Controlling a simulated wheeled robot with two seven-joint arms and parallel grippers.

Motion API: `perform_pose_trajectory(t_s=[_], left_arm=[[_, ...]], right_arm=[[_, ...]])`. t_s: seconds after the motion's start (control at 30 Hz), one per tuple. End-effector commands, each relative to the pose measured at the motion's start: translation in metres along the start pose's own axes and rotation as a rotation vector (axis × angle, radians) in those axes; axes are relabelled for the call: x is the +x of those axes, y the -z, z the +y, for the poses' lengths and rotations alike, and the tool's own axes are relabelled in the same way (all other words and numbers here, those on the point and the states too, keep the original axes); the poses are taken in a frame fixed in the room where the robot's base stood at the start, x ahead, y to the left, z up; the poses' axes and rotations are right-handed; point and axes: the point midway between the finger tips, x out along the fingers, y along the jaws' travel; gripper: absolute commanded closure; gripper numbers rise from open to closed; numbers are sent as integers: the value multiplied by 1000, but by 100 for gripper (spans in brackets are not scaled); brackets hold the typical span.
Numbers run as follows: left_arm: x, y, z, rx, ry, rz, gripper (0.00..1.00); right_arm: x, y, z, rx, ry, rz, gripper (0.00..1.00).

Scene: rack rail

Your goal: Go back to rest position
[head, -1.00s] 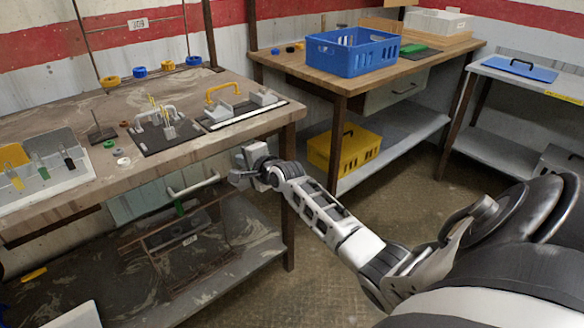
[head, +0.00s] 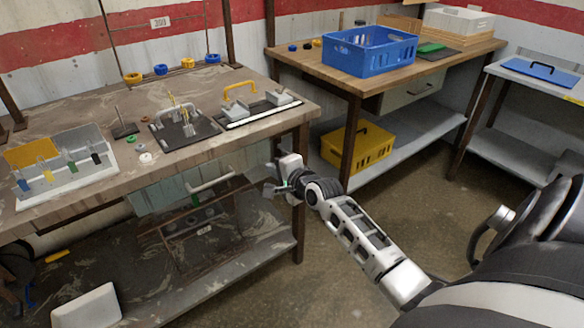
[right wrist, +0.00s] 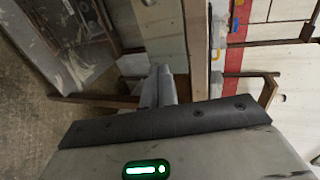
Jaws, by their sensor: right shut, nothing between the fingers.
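My right gripper (head: 271,188) is shut and empty. In the head view it hangs in front of the left workbench (head: 262,128), below the level of its top and near its right front corner. My right arm reaches to it from the lower right. In the right wrist view the two fingers (right wrist: 158,84) lie together with nothing between them. The gripper looks apart from the bench's drawer handle (head: 212,183), though the exact gap is hard to judge. My left gripper is not in view.
The left bench holds a grey bin (head: 103,178), a fixture with a yellow handle (head: 240,88) and small rings. A blue crate (head: 372,58) stands on the back bench, with a yellow crate (head: 357,147) on its lower shelf. The floor (head: 420,225) right of the arm is open.

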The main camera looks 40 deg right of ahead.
Motion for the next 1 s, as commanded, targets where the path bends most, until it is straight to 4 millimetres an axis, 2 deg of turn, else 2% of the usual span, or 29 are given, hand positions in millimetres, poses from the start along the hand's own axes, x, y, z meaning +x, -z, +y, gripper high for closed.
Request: perform_pose_trajectory(t_s=[0.03,0.1,0.3,0.67,0.77,0.83,1.0], left_arm=[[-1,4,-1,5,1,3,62],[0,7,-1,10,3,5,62],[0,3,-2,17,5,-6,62],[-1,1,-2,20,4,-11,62],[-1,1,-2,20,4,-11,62],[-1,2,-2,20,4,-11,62],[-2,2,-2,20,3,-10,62]], right_arm=[[-13,0,0,-1,-2,0,100],[-26,0,0,-1,-2,0,100],[-50,0,1,-1,-2,1,100],[-56,-3,5,-26,-10,-4,100],[-66,-24,26,-161,-44,-35,100],[-80,-51,49,-340,-78,-81,100],[-138,-131,111,-894,-118,-254,100]])
